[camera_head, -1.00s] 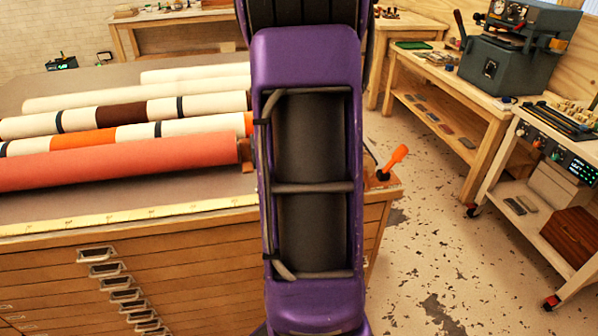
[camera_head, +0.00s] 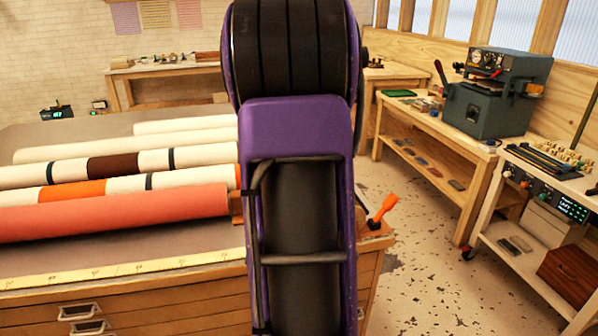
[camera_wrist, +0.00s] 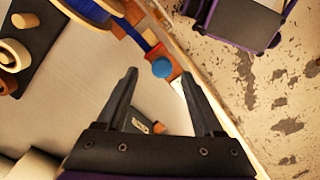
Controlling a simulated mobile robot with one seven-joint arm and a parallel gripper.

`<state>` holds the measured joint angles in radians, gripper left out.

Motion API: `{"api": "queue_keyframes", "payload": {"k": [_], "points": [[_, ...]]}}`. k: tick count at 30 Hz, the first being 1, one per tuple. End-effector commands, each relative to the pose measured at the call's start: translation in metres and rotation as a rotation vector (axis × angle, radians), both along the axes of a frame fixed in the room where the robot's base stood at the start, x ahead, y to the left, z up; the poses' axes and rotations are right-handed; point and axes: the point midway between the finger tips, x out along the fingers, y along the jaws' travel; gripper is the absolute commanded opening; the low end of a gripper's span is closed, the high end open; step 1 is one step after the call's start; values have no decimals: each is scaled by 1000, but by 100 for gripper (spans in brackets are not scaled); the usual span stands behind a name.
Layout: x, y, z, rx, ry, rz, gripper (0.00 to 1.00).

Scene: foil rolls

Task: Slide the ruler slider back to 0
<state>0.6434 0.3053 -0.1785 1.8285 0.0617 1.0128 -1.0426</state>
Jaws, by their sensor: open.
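The yellow ruler (camera_head: 130,268) runs along the front edge of the tabletop. In the wrist view, a red slider (camera_wrist: 177,66) with a round blue knob (camera_wrist: 162,67) sits at the table's edge. My gripper (camera_wrist: 159,74) is open and empty. The knob shows between its fingertips in the picture; how far apart they are in depth, and whether they touch, I cannot tell. In the head view my purple arm hides the slider and gripper. I cannot read which mark the slider is at.
A salmon roll (camera_head: 110,212) and several paler rolls lie on the table left of my arm. An orange-handled tool (camera_head: 382,208) stands at its right corner. Open floor (camera_head: 430,270) lies right, before benches with a grey machine (camera_head: 495,95).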

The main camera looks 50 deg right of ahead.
Motion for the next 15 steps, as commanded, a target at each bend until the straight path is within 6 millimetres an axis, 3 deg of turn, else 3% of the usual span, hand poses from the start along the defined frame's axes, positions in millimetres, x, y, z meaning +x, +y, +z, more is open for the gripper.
{"api": "queue_keyframes", "payload": {"k": [1, 9, 15], "points": [[1, -1, 15, -5, -5, 0, 69], [1, -1, 82, -4, -5, -1, 69], [0, -1, 119, -4, -3, -1, 69]]}}
